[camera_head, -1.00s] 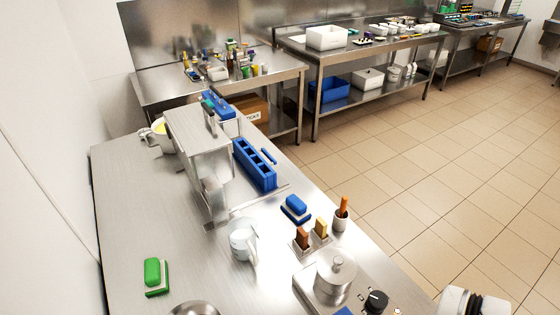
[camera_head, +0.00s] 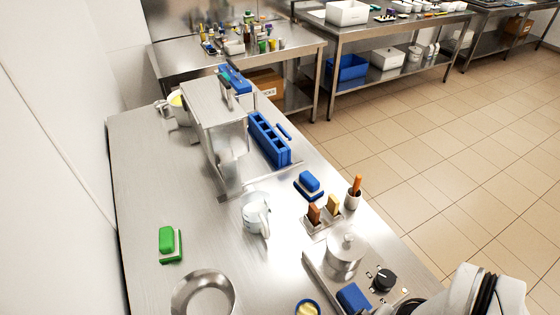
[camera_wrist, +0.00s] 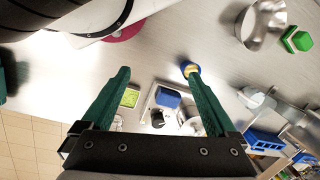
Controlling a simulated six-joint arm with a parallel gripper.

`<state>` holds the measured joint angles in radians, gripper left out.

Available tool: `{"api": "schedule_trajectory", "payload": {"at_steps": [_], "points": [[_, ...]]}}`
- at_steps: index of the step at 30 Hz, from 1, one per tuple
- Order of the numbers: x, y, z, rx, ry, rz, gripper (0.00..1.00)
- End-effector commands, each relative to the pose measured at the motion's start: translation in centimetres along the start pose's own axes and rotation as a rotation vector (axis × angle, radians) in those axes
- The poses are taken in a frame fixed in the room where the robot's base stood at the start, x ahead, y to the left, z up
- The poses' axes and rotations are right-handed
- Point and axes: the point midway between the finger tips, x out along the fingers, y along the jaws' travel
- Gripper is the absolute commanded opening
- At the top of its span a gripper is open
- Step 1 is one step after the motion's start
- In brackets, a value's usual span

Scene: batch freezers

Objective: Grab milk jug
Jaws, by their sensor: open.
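A pale, translucent jug with a handle (camera_head: 254,212) stands upright on the steel table in the head view, in front of the clear-sided machine. A whitish shape at the right of the wrist view may be this jug, but I cannot tell for sure. A second pale jug with yellow contents (camera_head: 181,116) stands at the table's far left end. My gripper (camera_wrist: 157,76) shows in the wrist view with its two green fingers wide apart and nothing between them. It is over the table near the hot plate, apart from the jug. The head view shows only my arm at lower right.
A steel bowl (camera_head: 204,296) and a green sponge (camera_head: 168,241) lie left of the jug. A lidded pot (camera_head: 345,250) stands on the plate with a black knob. A blue brush (camera_head: 309,183) and the clear-sided machine (camera_head: 222,130) are close to the jug.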

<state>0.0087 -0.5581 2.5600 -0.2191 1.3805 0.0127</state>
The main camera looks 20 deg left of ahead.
Motion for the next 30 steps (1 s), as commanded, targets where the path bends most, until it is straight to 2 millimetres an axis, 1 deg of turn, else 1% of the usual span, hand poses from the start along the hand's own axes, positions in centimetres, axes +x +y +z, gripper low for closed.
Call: {"api": "schedule_trajectory", "payload": {"at_steps": [5, 7, 8, 10, 11, 12, 13, 14, 15, 17, 18, 21, 23, 25, 26, 29, 30], "points": [[0.0, 0.0, 0.0, 0.000, 0.000, 0.000, 0.94], [-0.6, -0.8, -0.9, 0.008, -0.002, 0.007, 0.94], [-1.1, -1.7, -1.8, 0.016, -0.003, 0.014, 0.94], [-2.4, -5.0, -4.9, 0.049, -0.001, 0.038, 0.94], [-2.8, -7.1, -6.5, 0.069, 0.002, 0.050, 0.94], [-2.9, -10.3, -8.7, 0.098, 0.010, 0.067, 0.94], [-2.6, -12.9, -10.0, 0.120, 0.017, 0.078, 0.94], [-2.1, -15.5, -11.3, 0.143, 0.026, 0.088, 0.94], [-1.1, -18.9, -12.5, 0.172, 0.039, 0.098, 0.94], [1.0, -23.7, -13.6, 0.214, 0.059, 0.110, 0.94], [2.5, -26.4, -13.9, 0.240, 0.071, 0.115, 0.94], [5.8, -31.2, -13.8, 0.288, 0.097, 0.118, 0.94], [7.1, -32.7, -13.6, 0.306, 0.107, 0.118, 0.94], [8.1, -33.5, -13.5, 0.318, 0.112, 0.118, 0.94], [8.6, -33.6, -13.5, 0.321, 0.113, 0.118, 0.94], [11.2, -33.2, -13.7, 0.323, 0.112, 0.120, 0.94], [12.4, -33.0, -13.8, 0.323, 0.111, 0.121, 0.94]]}}
